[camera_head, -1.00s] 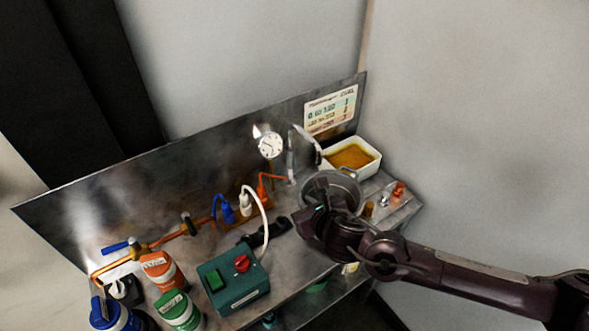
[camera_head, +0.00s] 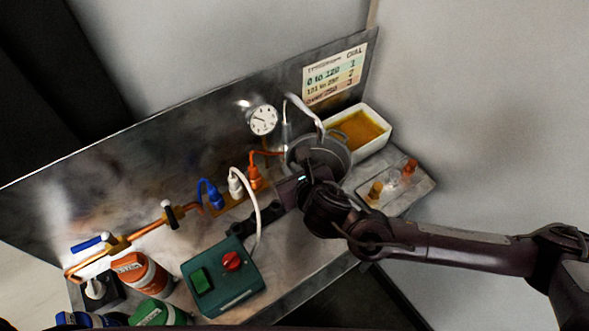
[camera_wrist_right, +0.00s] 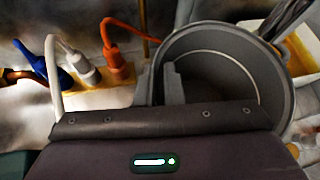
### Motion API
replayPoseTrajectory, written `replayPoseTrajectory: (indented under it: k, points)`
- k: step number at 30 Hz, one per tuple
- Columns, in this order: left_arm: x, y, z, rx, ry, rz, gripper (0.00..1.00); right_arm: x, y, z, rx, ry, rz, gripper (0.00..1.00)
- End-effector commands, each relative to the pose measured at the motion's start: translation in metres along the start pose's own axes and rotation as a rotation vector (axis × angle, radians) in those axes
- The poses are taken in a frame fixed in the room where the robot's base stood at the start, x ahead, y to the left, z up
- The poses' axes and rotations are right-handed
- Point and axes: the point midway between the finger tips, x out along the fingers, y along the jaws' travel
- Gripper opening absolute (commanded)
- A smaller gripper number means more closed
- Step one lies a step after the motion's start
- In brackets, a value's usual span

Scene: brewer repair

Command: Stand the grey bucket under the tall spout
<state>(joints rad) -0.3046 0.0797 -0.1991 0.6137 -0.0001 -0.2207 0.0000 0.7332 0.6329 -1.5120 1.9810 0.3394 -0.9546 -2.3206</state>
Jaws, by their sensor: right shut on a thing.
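The grey bucket (camera_head: 338,158) is upright at the back right of the metal bench. It also shows in the right wrist view (camera_wrist_right: 270,92), empty inside. The tall spout (camera_head: 302,110) is a curved grey pipe, and its end appears over the bucket's mouth in the head view. Part of it shows at top right in the wrist view (camera_wrist_right: 288,18). My right gripper (camera_wrist_right: 157,78) is shut on the near-left wall of the bucket, one finger inside and one outside. Its wrist hides the bucket's base, so I cannot tell whether it touches the bench. My left gripper is out of view.
A white tray (camera_head: 385,143) with amber contents stands right behind the bucket. A plate with small knobs (camera_head: 410,188) is at the right. Orange (camera_head: 255,176) and blue plugs, a white cable, a green switch box (camera_head: 222,278) and several bottles occupy the left. A gauge (camera_head: 262,120) is behind.

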Motion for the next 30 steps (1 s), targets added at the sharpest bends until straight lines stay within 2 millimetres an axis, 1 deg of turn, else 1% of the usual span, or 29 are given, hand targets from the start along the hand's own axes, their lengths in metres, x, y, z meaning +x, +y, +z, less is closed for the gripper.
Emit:
replayPoseTrajectory:
  k: [3, 5, 10, 11, 12, 15, 16, 24, 27, 30]
  points:
    - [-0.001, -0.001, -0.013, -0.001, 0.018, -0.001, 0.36, 0.0, 0.0, -0.001, -0.001, 0.004, 0.0, 0.0]
    - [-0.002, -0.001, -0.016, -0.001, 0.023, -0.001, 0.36, 0.0, 0.0, -0.001, -0.001, 0.004, 0.0, 0.0]
    - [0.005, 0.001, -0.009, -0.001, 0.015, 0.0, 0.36, 0.003, 0.001, -0.005, -0.001, 0.003, 0.0, 0.0]
    - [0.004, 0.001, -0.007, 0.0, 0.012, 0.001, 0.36, 0.002, 0.0, -0.005, -0.001, 0.005, 0.0, 0.1]
    - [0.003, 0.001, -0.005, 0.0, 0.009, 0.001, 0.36, 0.002, 0.0, -0.005, -0.001, 0.005, 0.0, 0.16]
    - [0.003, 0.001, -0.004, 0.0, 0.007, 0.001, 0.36, 0.002, 0.0, -0.005, -0.002, 0.005, 0.0, 0.29]
    - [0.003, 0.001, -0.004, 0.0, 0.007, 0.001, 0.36, 0.002, 0.0, -0.005, -0.002, 0.005, 0.0, 0.3]
    - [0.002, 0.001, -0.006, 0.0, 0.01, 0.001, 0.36, 0.001, 0.0, -0.004, -0.002, 0.005, 0.0, 0.3]
    - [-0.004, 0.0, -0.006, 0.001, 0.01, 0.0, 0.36, -0.002, 0.0, 0.001, -0.001, 0.005, 0.0, 0.3]
    - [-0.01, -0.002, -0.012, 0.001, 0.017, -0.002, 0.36, -0.002, -0.005, 0.006, -0.003, 0.005, -0.001, 0.3]
